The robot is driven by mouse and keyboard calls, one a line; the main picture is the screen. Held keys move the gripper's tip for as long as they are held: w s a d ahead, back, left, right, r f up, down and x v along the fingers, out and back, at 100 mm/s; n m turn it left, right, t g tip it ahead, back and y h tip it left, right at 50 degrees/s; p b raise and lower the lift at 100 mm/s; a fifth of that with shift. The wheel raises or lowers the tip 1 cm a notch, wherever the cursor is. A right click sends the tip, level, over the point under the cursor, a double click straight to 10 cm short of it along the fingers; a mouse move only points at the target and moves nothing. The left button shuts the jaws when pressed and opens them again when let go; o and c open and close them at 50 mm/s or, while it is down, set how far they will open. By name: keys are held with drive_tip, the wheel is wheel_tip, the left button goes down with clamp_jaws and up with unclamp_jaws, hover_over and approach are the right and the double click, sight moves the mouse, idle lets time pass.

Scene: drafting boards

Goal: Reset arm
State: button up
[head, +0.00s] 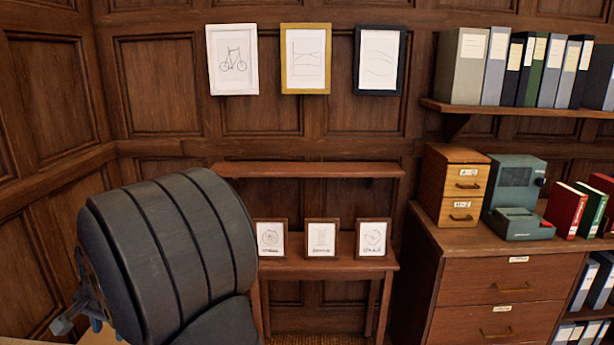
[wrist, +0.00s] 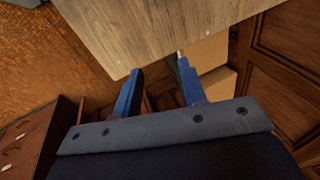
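My gripper (wrist: 160,67) shows in the wrist view, its two blue fingers apart with nothing held between them. The fingertips point toward the edge of a light wooden tabletop (wrist: 150,30). I cannot tell the gap between fingertips and tabletop.
A narrow wooden stand (head: 320,263) bears three small framed drawings. A drawer cabinet (head: 500,300) stands at right. Tan boxes (wrist: 208,62) lie beyond the fingers in the wrist view.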

drive_tip(key=s+a+f+g, duration=0.2)
drive_tip(key=s+a+f, duration=0.1)
drive_tip(key=s+a, duration=1.3)
drive_tip(key=shift+s+y, duration=0.3)
drive_tip(key=shift+s, duration=0.6)
